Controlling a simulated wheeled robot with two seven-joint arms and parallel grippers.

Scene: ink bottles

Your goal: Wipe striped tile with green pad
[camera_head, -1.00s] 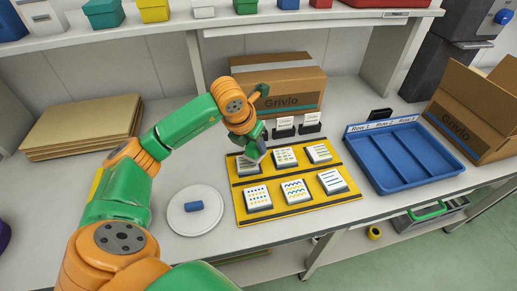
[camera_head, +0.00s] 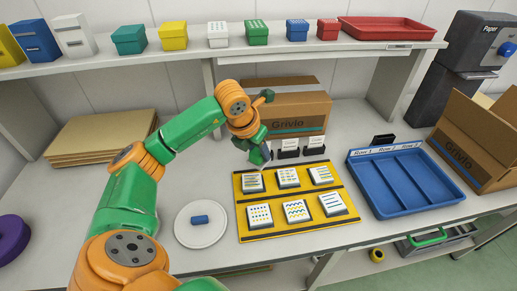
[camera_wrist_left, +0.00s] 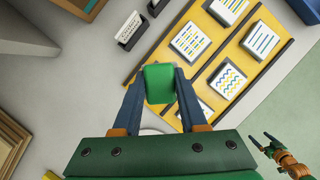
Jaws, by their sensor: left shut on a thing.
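My left gripper (camera_wrist_left: 160,90) is shut on the green pad (camera_wrist_left: 159,84), as the left wrist view shows. In the head view the left gripper (camera_head: 262,160) hangs just behind and above the top-left tile (camera_head: 252,184), and the pad is hard to make out there. A tile with straight stripes (camera_head: 332,204) is at the mat's front right; it also shows in the wrist view (camera_wrist_left: 261,41). The back-right tile (camera_head: 321,175) also carries lines. My right gripper (camera_wrist_left: 264,141) shows small at the wrist view's right, fingers apart and seemingly empty.
The tiles sit in two rows on a yellow mat (camera_head: 275,233). A white plate (camera_head: 190,236) with a blue pad (camera_head: 200,219) is left of it, and a blue tray (camera_head: 372,192) right. Card holders (camera_head: 289,153) and a cardboard box (camera_head: 300,105) stand behind.

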